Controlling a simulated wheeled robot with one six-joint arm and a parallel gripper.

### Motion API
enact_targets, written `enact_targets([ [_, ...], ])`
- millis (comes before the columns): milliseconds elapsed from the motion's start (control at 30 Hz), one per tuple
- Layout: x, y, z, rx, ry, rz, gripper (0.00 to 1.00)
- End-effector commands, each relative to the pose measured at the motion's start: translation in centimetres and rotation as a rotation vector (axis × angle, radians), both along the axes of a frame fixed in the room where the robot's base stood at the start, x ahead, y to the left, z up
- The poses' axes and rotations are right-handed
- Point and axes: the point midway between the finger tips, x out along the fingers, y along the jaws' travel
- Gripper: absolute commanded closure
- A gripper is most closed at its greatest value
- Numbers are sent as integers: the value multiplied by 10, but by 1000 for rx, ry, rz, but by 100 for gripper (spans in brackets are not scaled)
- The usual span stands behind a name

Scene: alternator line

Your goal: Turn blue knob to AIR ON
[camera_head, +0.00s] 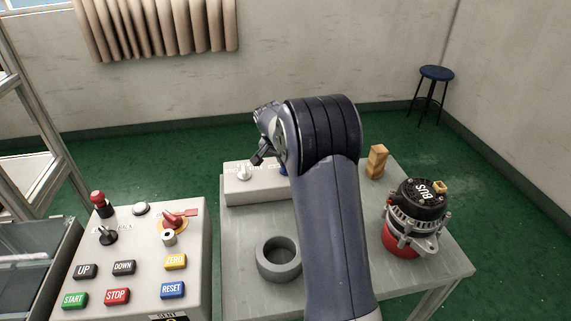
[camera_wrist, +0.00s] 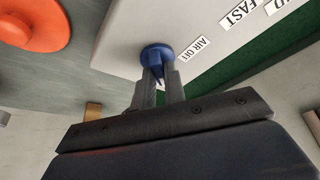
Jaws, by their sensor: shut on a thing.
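The blue knob (camera_wrist: 157,52) sits on the pale face of a control box (camera_wrist: 125,30) in the wrist view. An AIR OFF label (camera_wrist: 194,49) is beside it. My gripper (camera_wrist: 158,75) is shut on the knob, with a finger on each side of its grip. The fingers hide part of the knob, and I cannot tell which way it points. In the head view, a bit of the blue knob (camera_head: 283,170) shows on the low box (camera_head: 250,190) beside my arm. My arm hides the fingertips there.
A grey table (camera_head: 238,245) carries a grey ring (camera_head: 279,259), a wooden block (camera_head: 377,161) and an alternator (camera_head: 415,212) on a red base. A white knob (camera_head: 243,172) is on the same box. A button console (camera_head: 140,250) stands at left.

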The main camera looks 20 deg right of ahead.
Motion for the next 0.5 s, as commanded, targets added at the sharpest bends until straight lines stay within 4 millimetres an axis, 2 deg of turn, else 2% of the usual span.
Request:
enact_targets([
  [200,1,1,-1,-1,0,-134,100],
  [500,1,1,0,0,0,-165,100],
])
